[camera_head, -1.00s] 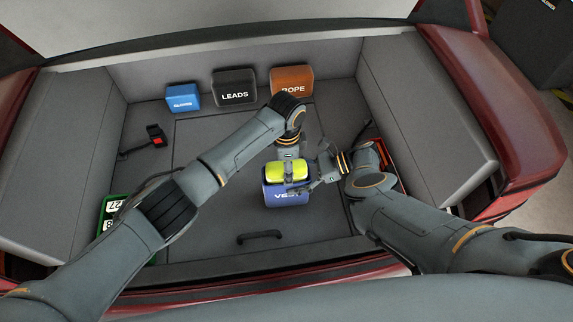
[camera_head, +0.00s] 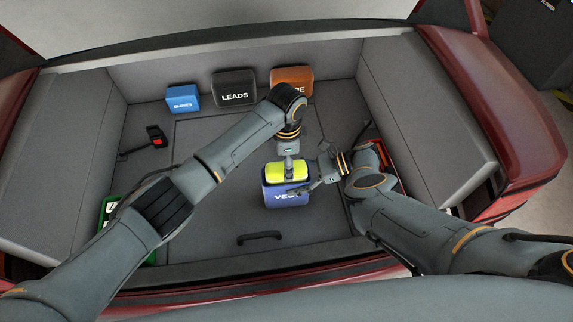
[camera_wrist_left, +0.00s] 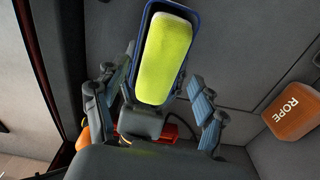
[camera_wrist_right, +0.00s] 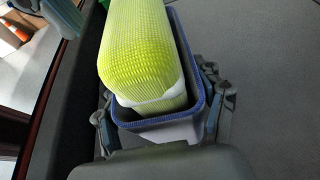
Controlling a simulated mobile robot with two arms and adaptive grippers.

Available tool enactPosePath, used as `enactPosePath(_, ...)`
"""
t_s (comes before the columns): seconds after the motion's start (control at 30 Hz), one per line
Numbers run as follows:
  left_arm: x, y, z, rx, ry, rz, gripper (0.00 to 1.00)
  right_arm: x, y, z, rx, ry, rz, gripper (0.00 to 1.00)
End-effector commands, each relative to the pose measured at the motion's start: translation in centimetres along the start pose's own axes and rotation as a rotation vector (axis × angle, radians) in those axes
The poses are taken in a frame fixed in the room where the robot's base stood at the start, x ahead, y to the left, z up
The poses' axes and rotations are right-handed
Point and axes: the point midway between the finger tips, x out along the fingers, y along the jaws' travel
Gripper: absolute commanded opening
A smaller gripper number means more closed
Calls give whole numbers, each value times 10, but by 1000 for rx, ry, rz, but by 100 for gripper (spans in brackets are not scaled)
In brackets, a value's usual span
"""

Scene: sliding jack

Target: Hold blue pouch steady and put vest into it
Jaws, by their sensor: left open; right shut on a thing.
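The blue pouch (camera_head: 287,198) stands open-topped on the trunk floor, with white lettering on its front partly covered. The yellow-green vest (camera_head: 275,172) is a rolled bundle in the pouch mouth, its upper part above the rim. In the right wrist view the vest (camera_wrist_right: 140,55) sits inside the pouch rim (camera_wrist_right: 197,110) and sticks out. My right gripper (camera_wrist_right: 163,115) is shut on the pouch, a finger on each side. My left gripper (camera_wrist_left: 152,88) is open over the vest (camera_wrist_left: 165,60), fingers spread to both sides of it. The vest's lower end is hidden in the pouch.
Behind stand a blue case (camera_head: 183,98), a black LEADS case (camera_head: 235,88) and an orange ROPE case (camera_head: 293,76), partly covered by my left arm. A red-and-black tool (camera_head: 155,138) lies left. A floor handle (camera_head: 260,237) is in front. Green (camera_head: 107,212) and red-orange bins flank the floor.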

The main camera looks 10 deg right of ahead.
Motion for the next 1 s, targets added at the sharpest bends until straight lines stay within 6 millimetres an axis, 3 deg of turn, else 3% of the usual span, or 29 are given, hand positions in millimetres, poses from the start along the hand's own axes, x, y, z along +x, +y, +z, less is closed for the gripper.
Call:
enactPosePath(0.6,-60,0,0,0,0,-1,71,2,2,-2,3,3,3,28)
enactPosePath(0.93,-65,0,1,-1,0,0,71,2,2,-2,3,3,3,28)
enactPosePath(0.97,-65,0,1,-1,0,0,71,2,2,-2,3,3,3,73)
enactPosePath(1.0,-65,0,1,-1,0,0,71,2,2,-2,3,3,3,81)
